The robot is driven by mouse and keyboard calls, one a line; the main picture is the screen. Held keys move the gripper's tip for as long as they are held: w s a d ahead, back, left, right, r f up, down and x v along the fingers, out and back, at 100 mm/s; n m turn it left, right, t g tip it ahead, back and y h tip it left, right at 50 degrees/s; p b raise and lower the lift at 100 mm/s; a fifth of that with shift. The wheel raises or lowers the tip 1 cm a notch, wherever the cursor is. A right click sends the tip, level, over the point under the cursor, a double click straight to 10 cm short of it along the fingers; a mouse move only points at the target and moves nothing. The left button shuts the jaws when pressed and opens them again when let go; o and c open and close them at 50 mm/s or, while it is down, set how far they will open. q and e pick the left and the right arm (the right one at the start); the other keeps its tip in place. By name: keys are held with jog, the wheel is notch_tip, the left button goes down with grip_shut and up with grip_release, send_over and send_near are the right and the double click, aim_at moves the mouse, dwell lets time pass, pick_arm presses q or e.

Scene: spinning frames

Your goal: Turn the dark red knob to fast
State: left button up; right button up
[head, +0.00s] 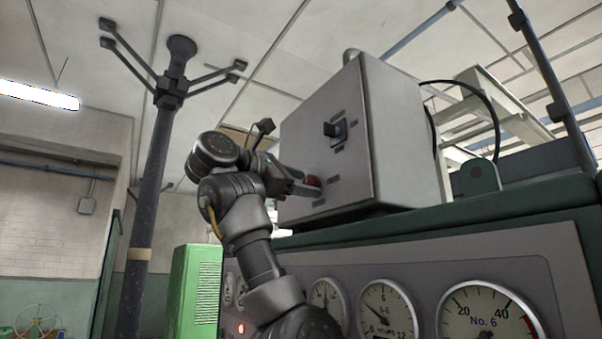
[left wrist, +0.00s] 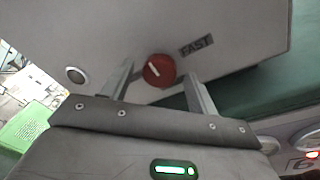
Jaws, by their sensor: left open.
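The dark red knob (left wrist: 158,71) is on the face of a grey box (head: 325,100). It shows in the head view (head: 313,181) partly behind my gripper. A white line on the knob slants toward the upper left in the left wrist view, while the FAST label (left wrist: 196,46) is to the knob's upper right. My left gripper (left wrist: 160,74) is open, one finger on each side of the knob, with gaps between fingers and knob in that view. In the head view the left gripper (head: 303,187) is at the box face. My right gripper is not in view.
A black knob (head: 335,130) is higher on the box face. The box stands on a green ledge (head: 400,222) above a panel of round gauges (head: 388,308). A dark pole (head: 150,190) and a green louvred cabinet (head: 193,290) are to the left.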

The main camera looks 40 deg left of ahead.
pick_arm(q)
jog(key=shift+w, duration=0.15)
jog(key=c, duration=1)
jog(key=shift+a+f+m+t+h+b, duration=0.15)
jog(key=shift+m+h+b, duration=0.2)
jog(key=shift+m+b, duration=2.05)
jog(key=shift+d+m+t+h+b, duration=0.1)
jog(key=shift+m+h+b, duration=0.6)
jog(key=shift+m, duration=3.25)
jog(key=shift+a+f+m+t+h+b, duration=0.15)
jog(key=shift+m+b, duration=1.75)
jog(key=shift+m, duration=1.25)
jog(key=shift+r, duration=0.15)
jog(key=o, duration=1)
